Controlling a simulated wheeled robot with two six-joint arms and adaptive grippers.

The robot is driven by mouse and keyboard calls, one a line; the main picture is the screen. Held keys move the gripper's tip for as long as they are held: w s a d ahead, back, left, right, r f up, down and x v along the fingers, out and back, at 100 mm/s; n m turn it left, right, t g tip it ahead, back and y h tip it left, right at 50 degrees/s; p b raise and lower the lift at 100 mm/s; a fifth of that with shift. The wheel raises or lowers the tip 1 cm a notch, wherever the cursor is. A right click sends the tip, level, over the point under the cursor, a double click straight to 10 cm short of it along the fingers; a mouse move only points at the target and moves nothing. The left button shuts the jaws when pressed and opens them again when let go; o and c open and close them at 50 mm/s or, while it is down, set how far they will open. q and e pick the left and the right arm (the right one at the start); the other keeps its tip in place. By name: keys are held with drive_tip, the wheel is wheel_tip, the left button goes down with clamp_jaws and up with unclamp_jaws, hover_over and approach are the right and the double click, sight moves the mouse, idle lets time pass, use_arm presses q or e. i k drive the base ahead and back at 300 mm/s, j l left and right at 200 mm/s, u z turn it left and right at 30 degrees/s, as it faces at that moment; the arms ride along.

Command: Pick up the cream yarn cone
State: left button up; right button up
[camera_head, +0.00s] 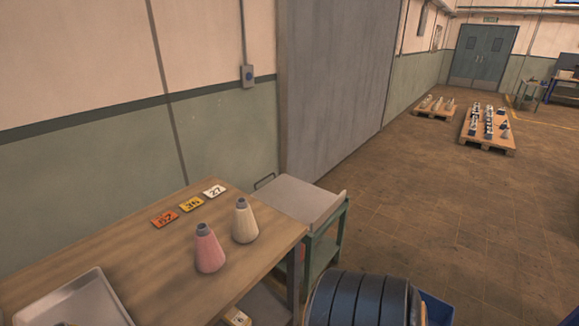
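The cream yarn cone (244,222) stands upright on the wooden table (150,252), near its right end. It is pale cream with a grey tip. A pink yarn cone (209,250) with a grey tip stands just to its left and nearer to me, with a small gap between their upper parts. Neither of my grippers shows in the head view.
Number cards in orange (165,219), yellow (191,204) and white (215,191) lie behind the cones. A metal tray (75,303) is at the table's near left. A green cart (325,232) stands beyond the table. Pallets (486,143) stand far off; the floor between is open.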

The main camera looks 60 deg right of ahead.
sight(245, 229)
drive_tip(key=z, duration=1.65)
drive_tip(key=i+l+u, duration=0.15)
drive_tip(key=u, duration=0.35)
drive_tip(key=l+u, duration=0.5)
drive_tip(key=i+l+u, duration=0.1)
drive_tip(key=u, duration=0.4)
drive_tip(key=l, duration=0.1)
